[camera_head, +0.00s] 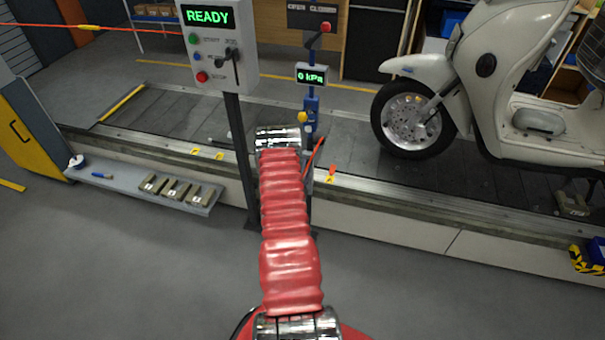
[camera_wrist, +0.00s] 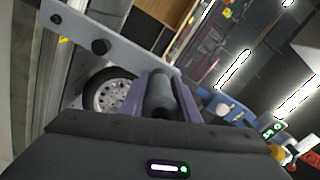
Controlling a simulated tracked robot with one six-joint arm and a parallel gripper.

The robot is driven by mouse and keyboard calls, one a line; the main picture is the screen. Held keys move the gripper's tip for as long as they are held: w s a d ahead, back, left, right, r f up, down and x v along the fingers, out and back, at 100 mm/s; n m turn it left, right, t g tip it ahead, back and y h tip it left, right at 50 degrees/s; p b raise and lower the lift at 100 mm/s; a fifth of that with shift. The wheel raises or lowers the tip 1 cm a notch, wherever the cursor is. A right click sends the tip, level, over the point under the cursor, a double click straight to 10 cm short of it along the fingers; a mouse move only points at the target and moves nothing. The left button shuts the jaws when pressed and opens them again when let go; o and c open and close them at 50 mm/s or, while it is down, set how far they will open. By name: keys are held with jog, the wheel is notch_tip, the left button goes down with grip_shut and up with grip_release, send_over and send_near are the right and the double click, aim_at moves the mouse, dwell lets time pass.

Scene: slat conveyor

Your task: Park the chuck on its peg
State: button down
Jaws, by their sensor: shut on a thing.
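My gripper (camera_wrist: 160,92) shows in the wrist view with two purple fingers. It is shut on a dark grey rounded piece (camera_wrist: 158,97), which looks like the chuck. In the head view my red-sleeved arm hides the gripper and what it holds. A blue post (camera_head: 311,106) with a 0 kPa gauge (camera_head: 312,75) stands just beyond the arm's end, with a yellow part (camera_head: 302,117) low on it. I cannot make out the chuck's peg for sure. A light grey bar with two dark round knobs (camera_wrist: 128,58) lies left of the fingers in the wrist view.
A control box reading READY (camera_head: 218,45) stands on a post left of the arm. A cream scooter (camera_head: 500,85) stands on the slat conveyor (camera_head: 350,160) at right. A low shelf (camera_head: 120,180) with several blocks is at left. An orange-red hose (camera_head: 314,155) hangs beside the arm.

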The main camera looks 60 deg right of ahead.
jog(key=c, duration=1.3)
grip_release()
jog(key=shift+a, duration=0.1)
jog(key=a, duration=0.4)
jog(key=s+a, duration=0.1)
jog(key=a, duration=0.4)
jog(key=s+a, duration=0.1)
jog(key=a, duration=0.3)
jog(key=shift+s+a+f, duration=0.1)
jog(key=shift+a+f, duration=0.05)
jog(key=shift+a, duration=0.05)
jog(key=shift+f, duration=0.1)
